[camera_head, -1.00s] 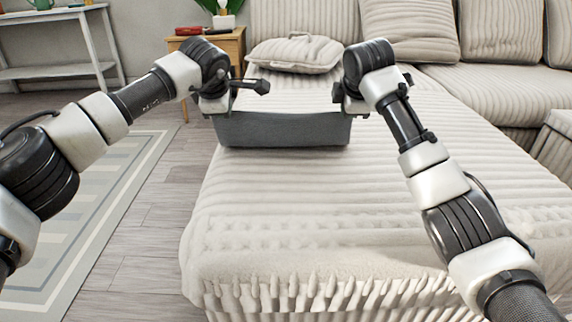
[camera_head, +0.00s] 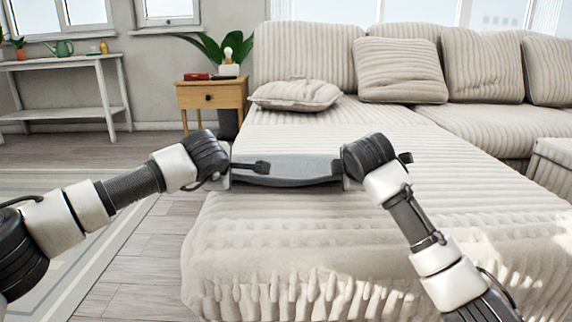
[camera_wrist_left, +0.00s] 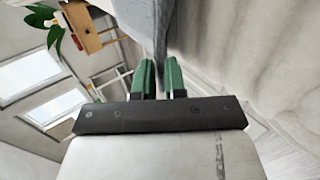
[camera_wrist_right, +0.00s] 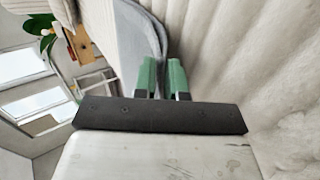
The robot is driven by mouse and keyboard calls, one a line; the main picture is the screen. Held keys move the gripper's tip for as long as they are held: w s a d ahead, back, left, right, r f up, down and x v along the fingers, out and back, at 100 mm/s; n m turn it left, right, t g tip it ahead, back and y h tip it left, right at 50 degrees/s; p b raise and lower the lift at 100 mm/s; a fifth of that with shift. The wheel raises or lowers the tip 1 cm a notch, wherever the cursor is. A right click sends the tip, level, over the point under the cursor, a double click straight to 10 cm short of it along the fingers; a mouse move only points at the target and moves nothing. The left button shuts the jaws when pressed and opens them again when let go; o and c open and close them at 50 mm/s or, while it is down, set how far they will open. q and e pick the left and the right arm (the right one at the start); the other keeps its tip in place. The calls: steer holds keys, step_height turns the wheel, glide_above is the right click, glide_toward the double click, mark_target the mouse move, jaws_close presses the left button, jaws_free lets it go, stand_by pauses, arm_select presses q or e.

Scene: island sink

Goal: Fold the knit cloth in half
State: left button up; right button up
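The grey knit cloth (camera_head: 290,169) spans between my two grippers above the long seat of the sofa. Its near edge sags in a shallow curve; I cannot tell how its layers lie. My left gripper (camera_head: 231,174) is shut on the cloth's left side. In the left wrist view the cloth (camera_wrist_left: 160,25) runs between the green fingers (camera_wrist_left: 158,80). My right gripper (camera_head: 345,172) is shut on the right side. In the right wrist view a curved, bent part of the cloth (camera_wrist_right: 150,35) enters between the fingers (camera_wrist_right: 162,80).
The ribbed beige sofa (camera_head: 280,240) lies under and in front of the cloth. A loose pillow (camera_head: 295,95) is behind it, and a wooden side table (camera_head: 212,96) stands at back left. The sofa's right part is clear.

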arm_select(q)
steer(key=o, duration=0.6)
arm_select(e)
steer(key=o, duration=0.6)
arm_select(q)
steer(key=shift+s+r, duration=0.3)
steer(key=shift+r, duration=0.35)
steer(key=shift+s+r, duration=0.25)
steer(key=shift+r, duration=0.35)
steer(key=shift+s+r, duration=0.3)
steer(key=shift+r, duration=0.35)
arm_select(e)
steer(key=shift+s+r, duration=0.3)
steer(key=shift+r, duration=0.35)
steer(key=shift+s+r, duration=0.25)
steer(key=shift+r, duration=0.35)
steer(key=shift+s+r, duration=0.3)
steer(key=shift+r, duration=0.35)
arm_select(q)
steer(key=s+r, duration=0.4)
steer(key=r, duration=0.1)
steer(key=shift+s+r, duration=0.15)
steer(key=shift+s, duration=0.05)
arm_select(e)
steer(key=s+r, duration=0.4)
steer(key=r, duration=0.1)
steer(key=shift+s+r, duration=0.15)
steer(key=shift+s, duration=0.05)
